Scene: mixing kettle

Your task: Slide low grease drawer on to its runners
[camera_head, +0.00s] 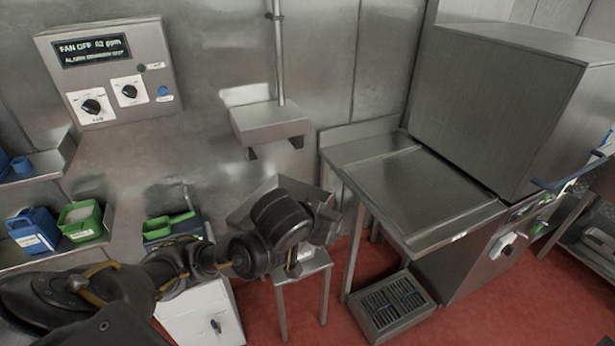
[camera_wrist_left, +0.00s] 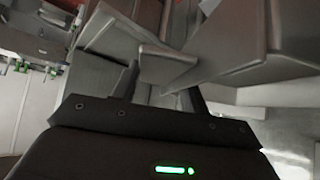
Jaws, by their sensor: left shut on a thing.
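My left arm enters from the left in the head view, and its dark wrist hides most of my left gripper. In the left wrist view my left gripper (camera_wrist_left: 163,84) has its two dark fingers on either side of a grey metal piece (camera_wrist_left: 165,62), shut on it. This looks like part of the grease drawer, tilted, but its full outline is hidden. In the head view grey sheet-metal walls (camera_head: 258,192) show just behind my wrist, likely the same drawer. The runners cannot be made out for certain. My right gripper is not in view.
A small metal stand (camera_head: 308,268) is below my wrist. A steel worktable (camera_head: 400,190) and large steel cabinet (camera_head: 490,105) stand right. A grated floor box (camera_head: 392,303) lies below. A wall shelf (camera_head: 270,121) and control panel (camera_head: 108,72) are behind. Red floor is clear between.

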